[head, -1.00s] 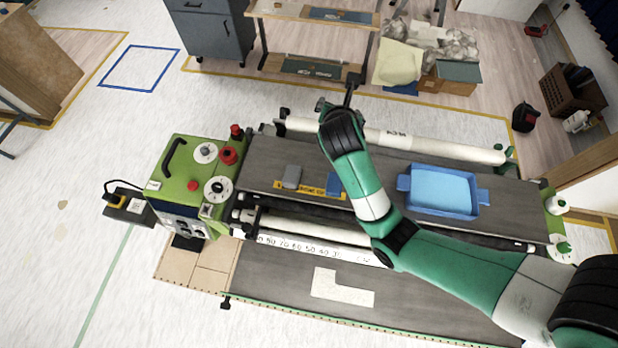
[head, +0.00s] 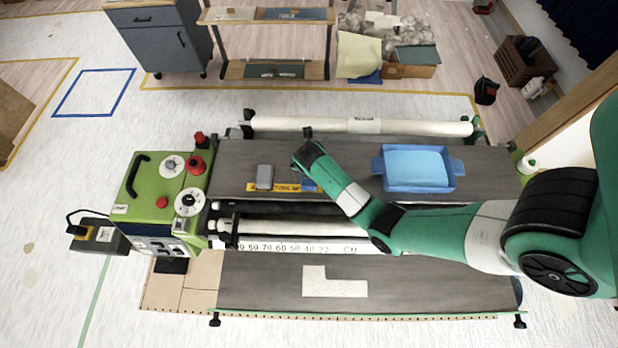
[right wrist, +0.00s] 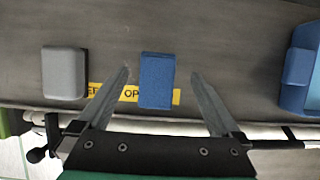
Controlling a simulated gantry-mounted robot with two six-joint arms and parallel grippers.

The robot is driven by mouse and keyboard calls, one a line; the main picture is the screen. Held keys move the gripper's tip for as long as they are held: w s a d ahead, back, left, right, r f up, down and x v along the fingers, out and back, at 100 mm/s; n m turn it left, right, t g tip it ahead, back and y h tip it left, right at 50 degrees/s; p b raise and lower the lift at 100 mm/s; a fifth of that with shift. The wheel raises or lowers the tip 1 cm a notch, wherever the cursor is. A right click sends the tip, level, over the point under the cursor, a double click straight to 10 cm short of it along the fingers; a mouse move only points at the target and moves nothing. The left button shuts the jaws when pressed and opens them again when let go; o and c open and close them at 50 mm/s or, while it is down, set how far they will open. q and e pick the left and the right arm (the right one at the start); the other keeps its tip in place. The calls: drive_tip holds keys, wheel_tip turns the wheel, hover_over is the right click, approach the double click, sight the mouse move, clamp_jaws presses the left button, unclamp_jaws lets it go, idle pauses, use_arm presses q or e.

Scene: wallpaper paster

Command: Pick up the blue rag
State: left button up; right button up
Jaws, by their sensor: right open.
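The blue rag (right wrist: 157,82) is a small blue block-like piece on the grey table top, over a yellow label strip. In the head view the rag (head: 309,186) is partly hidden by my right arm. My right gripper (right wrist: 160,73) is open and empty. In the right wrist view its fingers lie on either side of the rag, with gaps between; how high they are above it I cannot tell. In the head view its fingers are mostly hidden by the wrist. My left gripper is not in view.
A grey block (right wrist: 64,74) sits left of the rag. A blue tray (head: 418,185) stands to the right on the table top. The green control box (head: 155,195) is at the machine's left end. A white roller (head: 285,125) runs along the back edge.

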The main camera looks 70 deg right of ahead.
sight(309, 182)
drive_tip(key=x, duration=0.3)
drive_tip(key=b+x, duration=0.1)
drive_tip(key=shift+a+f, duration=0.15)
drive_tip(key=shift+f, duration=0.3)
drive_tip(key=shift+w+f, duration=0.15)
drive_tip(key=shift+f, duration=0.15)
drive_tip(key=c, duration=1.4)
drive_tip(key=shift+o, duration=0.2)
drive_tip(key=shift+r, duration=0.55)
drive_tip(key=r+p, duration=0.1)
drive_tip(key=r, duration=0.2)
drive_tip(key=shift+a+r, duration=0.2)
drive_tip(key=a+r, duration=0.1)
drive_tip(key=r, duration=0.1)
drive_tip(key=s+a+r+p, duration=0.1)
drive_tip(key=a+r, duration=0.1)
drive_tip(key=shift+s+a+r, duration=0.15)
drive_tip(key=shift+s+a, duration=0.1)
drive_tip(key=shift+a, duration=0.05)
drive_tip(key=s+a+r, duration=0.3)
drive_tip(key=a+r, duration=0.1)
drive_tip(key=a, duration=0.4)
drive_tip(key=shift+s+a+r, duration=0.15)
drive_tip(key=shift+s+a, duration=0.15)
drive_tip(key=shift+a, duration=0.05)
